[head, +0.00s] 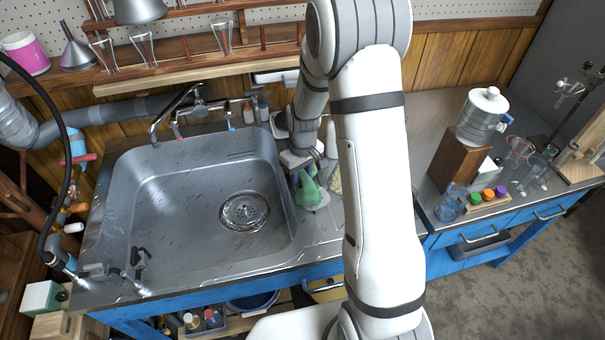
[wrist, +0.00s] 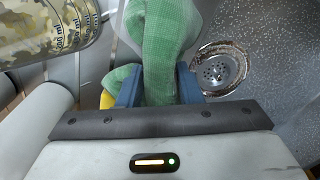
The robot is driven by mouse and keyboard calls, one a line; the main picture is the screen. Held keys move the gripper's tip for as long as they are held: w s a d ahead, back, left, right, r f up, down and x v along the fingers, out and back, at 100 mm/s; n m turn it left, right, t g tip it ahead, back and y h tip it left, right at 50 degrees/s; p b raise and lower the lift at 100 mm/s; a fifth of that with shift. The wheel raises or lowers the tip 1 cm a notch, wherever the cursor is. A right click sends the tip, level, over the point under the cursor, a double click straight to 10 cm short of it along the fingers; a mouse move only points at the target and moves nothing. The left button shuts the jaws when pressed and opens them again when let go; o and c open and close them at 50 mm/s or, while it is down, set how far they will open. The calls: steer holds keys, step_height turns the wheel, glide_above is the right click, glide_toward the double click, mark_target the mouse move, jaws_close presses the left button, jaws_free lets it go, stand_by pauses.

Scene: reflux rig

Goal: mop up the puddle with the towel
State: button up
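A green towel (head: 309,190) is bunched at my gripper (head: 304,168), over the counter strip just right of the sink. In the wrist view the towel (wrist: 165,45) passes between the two blue fingers of my gripper (wrist: 158,90), which are closed on it, and hangs out beyond them. A pale, smooth-edged patch (head: 322,203) shows at the towel's lower edge; it may be the puddle, but the towel and arm cover much of this spot. I cannot tell whether the towel touches the counter.
The steel sink (head: 150,210) with its drain (head: 245,211) lies left of my gripper. A vessel with ml marks (wrist: 45,30) stands close by in the wrist view. A water jug (head: 482,115), bottles and glassware stand on the right counter. My arm hides the middle counter.

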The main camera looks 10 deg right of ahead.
steer(key=o, duration=0.9)
steer(key=shift+c, duration=0.2)
steer(key=shift+f, duration=0.15)
steer(key=shift+f+b, duration=1)
steer(key=shift+f, duration=0.1)
steer(key=shift+r, duration=0.2)
steer(key=shift+c, duration=1.3)
steer(key=shift+p, duration=0.3)
jaws_close()
